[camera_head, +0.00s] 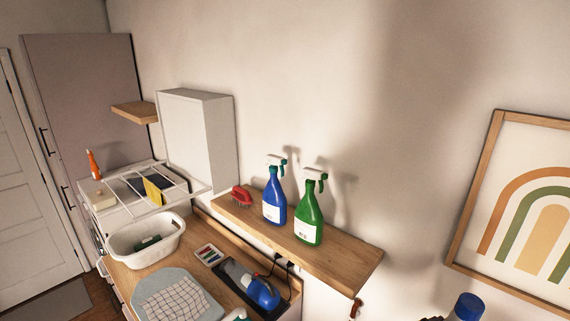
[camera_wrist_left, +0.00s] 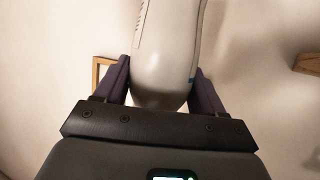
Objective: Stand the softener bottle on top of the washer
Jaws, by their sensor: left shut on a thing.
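In the left wrist view my left gripper (camera_wrist_left: 160,75) is shut on a pale grey bottle (camera_wrist_left: 165,45), with one dark finger on each side of it. The bottle's upper end runs out of that view. In the head view a blue cap (camera_head: 468,304) shows at the bottom edge, right of centre, and seems to belong to this bottle; its body is mostly cut off. A white appliance that looks like the washer (camera_head: 88,207) stands at the far left, partly hidden by a drying rack. My right gripper is not in view.
An orange bottle (camera_head: 93,164) and a small box (camera_head: 103,199) stand on the white appliance. The rack (camera_head: 150,208), laundry basket (camera_head: 126,250) and blue iron (camera_head: 262,293) crowd the left side. A wall shelf (camera_head: 345,263) holds blue and green spray bottles and a red brush.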

